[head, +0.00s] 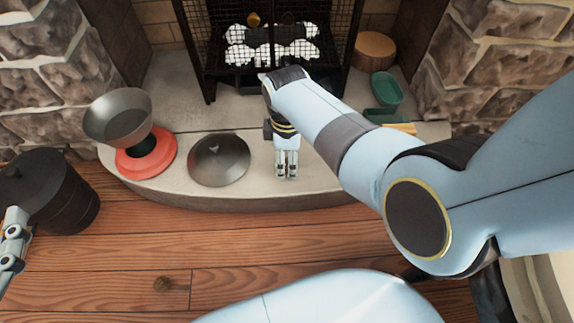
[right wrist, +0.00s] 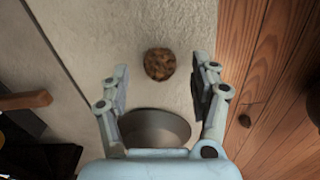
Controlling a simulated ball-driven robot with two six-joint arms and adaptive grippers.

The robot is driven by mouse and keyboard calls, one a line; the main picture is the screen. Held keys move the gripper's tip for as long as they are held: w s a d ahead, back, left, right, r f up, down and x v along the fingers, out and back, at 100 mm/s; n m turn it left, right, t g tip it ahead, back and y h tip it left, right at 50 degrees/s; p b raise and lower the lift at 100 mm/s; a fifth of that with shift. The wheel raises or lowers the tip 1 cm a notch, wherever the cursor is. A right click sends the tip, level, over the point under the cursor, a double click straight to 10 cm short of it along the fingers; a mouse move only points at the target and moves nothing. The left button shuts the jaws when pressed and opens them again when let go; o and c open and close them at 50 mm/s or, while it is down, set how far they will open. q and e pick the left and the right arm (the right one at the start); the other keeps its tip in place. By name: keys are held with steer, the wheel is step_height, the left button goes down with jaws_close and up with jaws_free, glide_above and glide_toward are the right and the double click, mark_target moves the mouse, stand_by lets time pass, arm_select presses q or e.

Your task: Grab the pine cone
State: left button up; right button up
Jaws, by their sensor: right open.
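A round, rough brown pine cone (right wrist: 159,64) lies on the pale stone hearth in the right wrist view. It sits between the lines of my right gripper's two fingers, a little ahead of the tips. My right gripper (right wrist: 162,84) is open and empty. In the head view the right gripper (head: 287,172) hangs over the hearth's front part, and I cannot see this cone there. My left gripper (head: 14,240) is partly in view at the left edge.
A dark domed lid (head: 219,160) lies on the hearth left of my right gripper. A metal bowl (head: 118,115) stands over a red disc (head: 160,155). A black pot (head: 55,190) is at the left.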

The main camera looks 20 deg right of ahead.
step_height(320, 180, down, 2)
steer(key=shift+f+b, duration=0.15)
steer(key=shift+b, duration=0.7)
arm_select(q)
steer(key=w+r+m+t+h, duration=0.1)
steer(key=r+t, duration=0.1)
steer(key=r, duration=0.4)
steer(key=w+d+r+t+h, duration=0.1)
steer(key=w+r+t, duration=0.1)
steer(key=r, duration=0.4)
steer(key=shift+w+d+r+m+t, duration=0.15)
steer(key=shift+w+d+m+t, duration=0.2)
steer(key=shift+t, duration=0.45)
steer(key=shift+s+a, duration=0.1)
steer(key=shift+a, duration=0.05)
arm_select(e)
steer(key=shift+c, duration=0.4)
steer(key=c, duration=0.9)
